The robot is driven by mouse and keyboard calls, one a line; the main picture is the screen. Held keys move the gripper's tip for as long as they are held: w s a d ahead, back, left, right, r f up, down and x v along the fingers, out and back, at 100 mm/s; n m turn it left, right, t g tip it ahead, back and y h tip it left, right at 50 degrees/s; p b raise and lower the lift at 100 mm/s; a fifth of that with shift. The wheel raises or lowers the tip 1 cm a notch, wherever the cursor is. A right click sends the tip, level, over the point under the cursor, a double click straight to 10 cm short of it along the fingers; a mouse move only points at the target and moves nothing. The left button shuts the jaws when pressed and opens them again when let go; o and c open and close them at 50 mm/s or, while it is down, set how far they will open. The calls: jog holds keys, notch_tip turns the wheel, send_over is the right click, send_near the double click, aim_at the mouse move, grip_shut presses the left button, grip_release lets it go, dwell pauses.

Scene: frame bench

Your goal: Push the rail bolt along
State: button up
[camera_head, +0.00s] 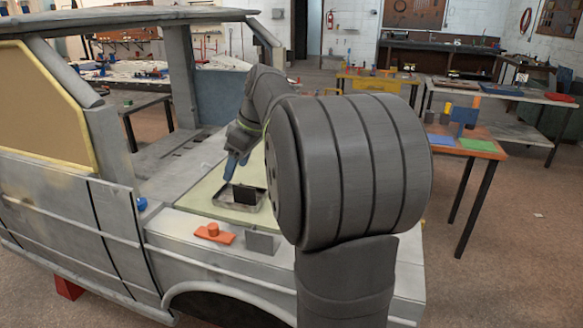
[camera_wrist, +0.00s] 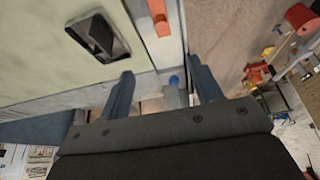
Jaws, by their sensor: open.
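An orange plate with a round knob (camera_head: 213,233), possibly the rail bolt, lies on the pale ledge at the front of the vehicle bed. An orange piece (camera_wrist: 160,20) also shows at the top of the wrist view. A grey block (camera_head: 262,243) stands just right of the orange plate. My gripper (camera_head: 232,168) is above the bed, behind the orange plate and apart from it. In the wrist view my gripper (camera_wrist: 164,84) has its two fingers spread with nothing held between them. Which part is the rail bolt is not certain.
A shallow tray (camera_head: 219,199) holding a dark block (camera_head: 245,194) lies on the greenish bed near my gripper. A small blue knob (camera_head: 142,204) is on the vehicle's side. The cab pillars rise at left. An orange-topped table (camera_head: 488,150) stands at right.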

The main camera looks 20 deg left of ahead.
aim_at(214, 231)
jog(key=c, duration=0.3)
jog(key=shift+m, duration=0.7)
jog(key=a+f, duration=0.2)
jog(key=a, duration=0.1)
jog(key=shift+w+a+f, duration=0.1)
jog(key=shift+w+f, duration=0.2)
jog(key=shift+f, duration=0.1)
jog(key=c, duration=0.8)
jog(key=a+f+m, duration=0.1)
jog(key=a+f, duration=0.1)
jog(key=a, duration=0.1)
jog(key=a+f+m+t, duration=0.1)
jog(key=a+f, duration=0.2)
jog(key=a+f+m+h, duration=0.1)
jog(key=a+f, duration=0.2)
jog(key=shift+w+a+m+t, duration=0.25)
jog(key=shift+m+t, duration=0.05)
jog(key=shift+m, duration=0.1)
grip_shut()
jog(key=x, duration=1)
jog(key=shift+f, duration=0.1)
jog(key=shift+s+d+f, duration=0.1)
jog(key=shift+d, duration=0.25)
jog(key=shift+s+d, duration=0.35)
jog(key=shift+d, duration=0.25)
jog(key=shift+s+d, duration=0.45)
jog(key=shift+d, duration=0.35)
